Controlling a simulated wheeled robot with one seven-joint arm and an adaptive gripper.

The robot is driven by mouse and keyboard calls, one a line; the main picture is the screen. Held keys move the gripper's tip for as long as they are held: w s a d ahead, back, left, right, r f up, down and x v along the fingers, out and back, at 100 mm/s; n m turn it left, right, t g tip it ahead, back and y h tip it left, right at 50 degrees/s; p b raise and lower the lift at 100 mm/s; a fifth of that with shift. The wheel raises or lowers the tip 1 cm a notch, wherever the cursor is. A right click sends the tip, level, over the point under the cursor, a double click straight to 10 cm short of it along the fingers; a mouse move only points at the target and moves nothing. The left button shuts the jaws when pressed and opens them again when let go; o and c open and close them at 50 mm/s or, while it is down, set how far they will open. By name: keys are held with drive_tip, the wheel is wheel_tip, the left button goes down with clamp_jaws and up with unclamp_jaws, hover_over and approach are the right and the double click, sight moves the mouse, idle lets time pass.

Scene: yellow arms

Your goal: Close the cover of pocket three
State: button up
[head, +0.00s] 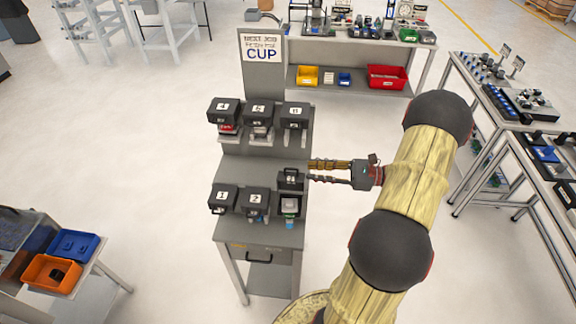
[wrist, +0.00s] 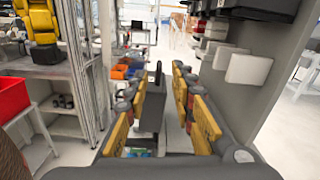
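Pocket three is at the right end of the lower row in the head view. Its dark cover (head: 291,178) stands raised, leaving the pocket (head: 290,207) uncovered, with a pale item and something blue visible in it. My gripper (head: 309,172) is just right of the raised cover, fingers pointing left and spread apart. In the wrist view the yellow fingers of my gripper (wrist: 163,100) are apart, with a dark upright piece (wrist: 152,108), apparently the cover, showing between or just beyond them. Contact cannot be told.
The grey stand (head: 226,231) also has closed-looking covers one (head: 222,196) and two (head: 256,199) beside pocket three. Covers four (head: 224,108), five (head: 259,111) and six (head: 295,112) are above. A sign reading CUP (head: 262,48) stands behind. Open floor lies right of the stand.

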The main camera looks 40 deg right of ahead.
sight(292, 169)
drive_tip(key=x, duration=0.7)
drive_tip(key=shift+w+a+p, duration=0.2)
drive_tip(key=shift+a+p, duration=0.05)
drive_tip(key=shift+p, duration=0.05)
clamp_jaws()
idle(0.7)
